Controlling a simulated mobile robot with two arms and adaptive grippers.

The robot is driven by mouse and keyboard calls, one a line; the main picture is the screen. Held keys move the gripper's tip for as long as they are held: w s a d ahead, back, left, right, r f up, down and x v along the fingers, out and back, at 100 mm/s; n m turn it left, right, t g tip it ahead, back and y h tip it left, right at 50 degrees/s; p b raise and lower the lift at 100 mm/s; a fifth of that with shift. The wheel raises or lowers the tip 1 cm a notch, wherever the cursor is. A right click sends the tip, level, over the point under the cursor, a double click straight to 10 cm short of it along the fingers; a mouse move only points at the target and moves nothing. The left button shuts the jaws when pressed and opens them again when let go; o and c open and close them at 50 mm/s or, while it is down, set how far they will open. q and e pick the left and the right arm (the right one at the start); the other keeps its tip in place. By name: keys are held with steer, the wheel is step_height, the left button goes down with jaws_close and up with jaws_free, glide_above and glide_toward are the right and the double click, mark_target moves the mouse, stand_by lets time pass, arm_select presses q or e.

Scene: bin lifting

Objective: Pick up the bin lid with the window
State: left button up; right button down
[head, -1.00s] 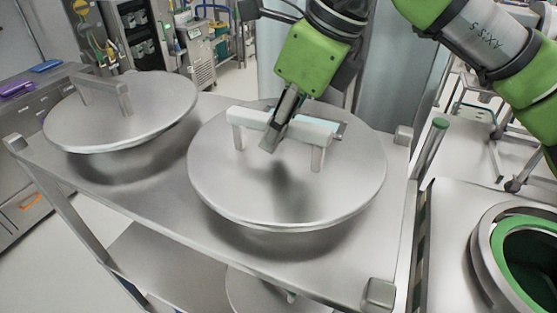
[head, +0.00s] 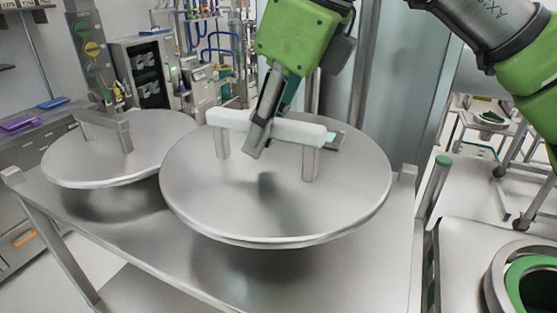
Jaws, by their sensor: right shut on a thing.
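The bin lid with the window (head: 210,205) is a round steel lid with a pale bar handle (head: 302,131) on two posts. Its small window (head: 336,138) shows just behind the handle's right end, partly hidden by it. My right gripper (head: 262,138) points down and is shut on the middle of the handle. The lid is about level and seems held above the cart top, with a shadow beneath it. My left gripper is not in view.
A second steel lid (head: 150,150) with a bar handle is on the left of the steel cart (head: 130,235). A bin with a green inside (head: 530,285) stands at the lower right. A green-capped post (head: 438,180) rises by the cart's right side.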

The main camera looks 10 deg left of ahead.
steer(key=r, duration=0.1)
steer(key=s+a+r, duration=0.2)
steer(key=shift+s+a+r+b, duration=0.15)
steer(key=shift+r+b, duration=0.2)
steer(key=s+a+r+b, duration=0.1)
steer(key=s+a+r, duration=0.2)
steer(key=s+a, duration=0.2)
steer(key=shift+s+a+r, duration=0.4)
steer(key=shift+s, duration=0.2)
steer(key=shift+r, duration=0.1)
step_height(320, 180, up, 8)
steer(key=p, duration=0.9)
steer(key=shift+r, duration=0.15)
steer(key=shift+w, duration=0.1)
